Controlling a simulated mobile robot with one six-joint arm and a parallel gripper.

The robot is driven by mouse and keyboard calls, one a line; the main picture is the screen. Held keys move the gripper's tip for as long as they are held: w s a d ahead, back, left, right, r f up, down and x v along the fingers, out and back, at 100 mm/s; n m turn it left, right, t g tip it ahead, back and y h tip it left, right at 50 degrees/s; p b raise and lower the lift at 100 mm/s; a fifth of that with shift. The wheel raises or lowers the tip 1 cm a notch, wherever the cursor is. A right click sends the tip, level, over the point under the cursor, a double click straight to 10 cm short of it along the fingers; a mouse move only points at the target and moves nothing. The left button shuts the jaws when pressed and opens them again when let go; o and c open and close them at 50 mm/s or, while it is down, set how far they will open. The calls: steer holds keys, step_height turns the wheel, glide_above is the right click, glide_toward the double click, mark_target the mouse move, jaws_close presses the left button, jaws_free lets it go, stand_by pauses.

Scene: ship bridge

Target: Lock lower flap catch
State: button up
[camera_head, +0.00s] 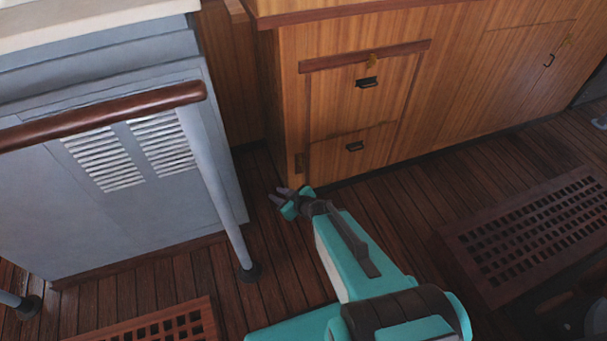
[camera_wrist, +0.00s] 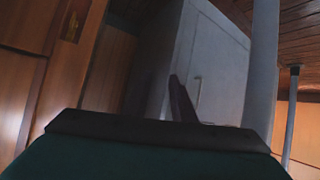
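My gripper (camera_head: 277,195) is low over the floor, left of and below the flap, apart from the cabinet. Its dark fingers look parted and empty, pointing left. One finger (camera_wrist: 182,100) shows in the wrist view.
A grey louvred cabinet (camera_head: 120,200) with a wooden rail (camera_head: 100,115) and grey post (camera_head: 215,185) stands left. A floor grating (camera_head: 535,235) lies right.

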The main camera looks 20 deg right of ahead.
steer(key=w+d+f+m+t+h+b, duration=0.1)
steer(key=w+d+f+m+h+b, duration=0.1)
steer(key=d+b, duration=0.4)
steer(key=w+d+f+m+t+h+b, duration=0.2)
steer(key=d+b, duration=0.4)
steer(key=d, duration=0.4)
steer(key=shift+w+f+m+h, duration=0.3)
steer(key=shift+w+f+m, duration=0.1)
steer(key=shift+f+m, duration=0.55)
steer(key=shift+w+f+b, duration=0.2)
steer(key=shift+b, duration=0.4)
steer(key=b+x, duration=0.3)
steer(key=b, duration=0.3)
steer(key=shift+w+f, duration=0.2)
steer(key=b+x, duration=0.1)
steer(key=b, duration=0.4)
steer(key=shift+w+f, duration=0.1)
steer(key=shift+w, duration=0.25)
